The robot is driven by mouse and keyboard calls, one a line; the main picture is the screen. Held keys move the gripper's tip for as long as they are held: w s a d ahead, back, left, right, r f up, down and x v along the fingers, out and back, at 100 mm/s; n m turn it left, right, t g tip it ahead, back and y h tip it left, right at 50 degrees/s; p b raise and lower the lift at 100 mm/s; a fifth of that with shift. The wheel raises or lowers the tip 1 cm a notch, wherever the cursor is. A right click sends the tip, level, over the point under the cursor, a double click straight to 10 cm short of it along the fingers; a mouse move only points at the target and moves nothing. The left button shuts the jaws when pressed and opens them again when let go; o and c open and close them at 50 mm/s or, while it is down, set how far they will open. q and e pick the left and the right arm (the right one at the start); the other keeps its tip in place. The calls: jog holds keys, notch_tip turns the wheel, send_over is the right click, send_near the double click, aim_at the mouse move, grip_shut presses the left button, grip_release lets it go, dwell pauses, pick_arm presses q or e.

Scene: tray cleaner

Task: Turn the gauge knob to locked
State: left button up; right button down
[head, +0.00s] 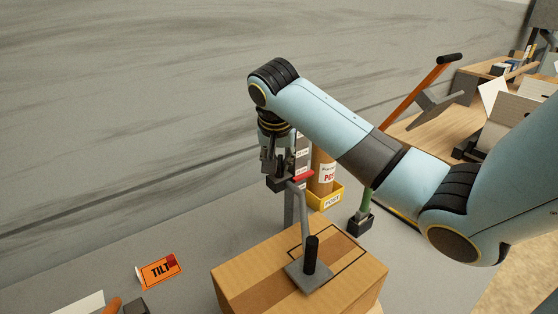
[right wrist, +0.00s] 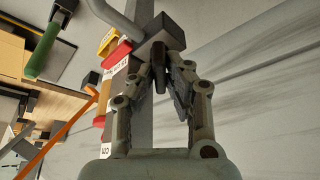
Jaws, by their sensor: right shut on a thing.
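The gauge is an upright grey post with a printed scale (head: 301,150), a dark carriage block (head: 279,184) and a red part (head: 303,176). My right gripper (head: 273,168) points down at the carriage from above. In the right wrist view the dark block (right wrist: 167,34) lies just beyond the fingertips. The small dark knob (right wrist: 159,66) sits between the fingers of my right gripper (right wrist: 165,70), which is shut on it. The fingers hide much of the knob in the head view. I cannot read its locked or unlocked marking. My left gripper is out of view.
A cardboard box (head: 235,279) bears a black-handled grey tool (head: 311,256) just in front of the gauge. A yellow POST bin (head: 331,194) with brown tubes stands behind right. An orange TILT label (head: 160,271) lies left. Bare grey bench lies between label and gauge.

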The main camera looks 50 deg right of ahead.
jog(key=m+g+h, duration=0.1)
jog(key=m, duration=0.3)
jog(key=shift+w, duration=0.15)
jog(key=m+g, duration=0.2)
jog(key=m, duration=0.3)
jog(key=shift+m, duration=0.3)
jog(key=shift+g, duration=0.3)
jog(key=c, duration=1.6)
grip_release()
jog(key=shift+c, duration=0.2)
jog(key=shift+a+r, duration=0.1)
